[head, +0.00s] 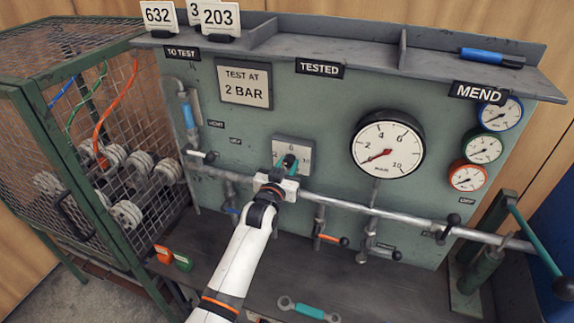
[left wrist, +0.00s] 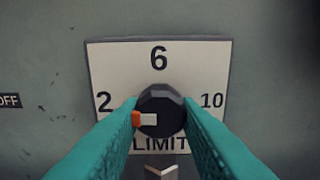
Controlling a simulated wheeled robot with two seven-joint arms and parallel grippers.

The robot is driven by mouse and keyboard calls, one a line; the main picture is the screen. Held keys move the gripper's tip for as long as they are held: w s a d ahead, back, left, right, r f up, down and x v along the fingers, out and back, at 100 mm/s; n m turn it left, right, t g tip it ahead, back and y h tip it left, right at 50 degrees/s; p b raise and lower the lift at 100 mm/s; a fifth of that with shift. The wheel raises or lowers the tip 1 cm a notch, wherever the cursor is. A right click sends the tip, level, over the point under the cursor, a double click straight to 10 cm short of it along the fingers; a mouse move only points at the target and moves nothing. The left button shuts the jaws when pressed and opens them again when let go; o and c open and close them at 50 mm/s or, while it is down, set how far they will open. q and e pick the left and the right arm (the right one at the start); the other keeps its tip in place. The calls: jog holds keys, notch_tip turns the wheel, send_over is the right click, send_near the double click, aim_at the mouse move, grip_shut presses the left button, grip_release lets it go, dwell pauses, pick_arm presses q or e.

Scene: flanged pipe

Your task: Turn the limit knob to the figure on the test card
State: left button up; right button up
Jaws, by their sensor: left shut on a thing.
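The test card (head: 245,84) on the green panel reads "TEST AT 2 BAR". The limit plate (head: 292,149) right of and below it carries 2, 6 and 10; it also shows in the left wrist view (left wrist: 205,65). The dark limit knob (left wrist: 162,105) sits at its middle. An orange and white mark on the knob points left, a little below the figure 2. My left gripper (head: 288,162) reaches the plate from the front, its teal fingers shut on the knob's two sides. In the head view the gripper mostly hides the knob. My right gripper is not in view.
A large gauge (head: 388,144) hangs right of the plate, its needle low at the left. A horizontal pipe (head: 400,215) with several small valves runs below. A wrench (head: 308,309) lies on the bench. A mesh cage (head: 70,130) stands left. Number cards (head: 220,18) stand on the shelf.

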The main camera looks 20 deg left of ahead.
pick_arm(q)
jog(key=shift+f, duration=0.15)
dwell(0.3)
jog(key=o, duration=1)
jog(key=shift+c, duration=0.2)
jog(key=s+b, duration=0.2)
jog(key=s, duration=1)
jog(key=shift+a, duration=0.2)
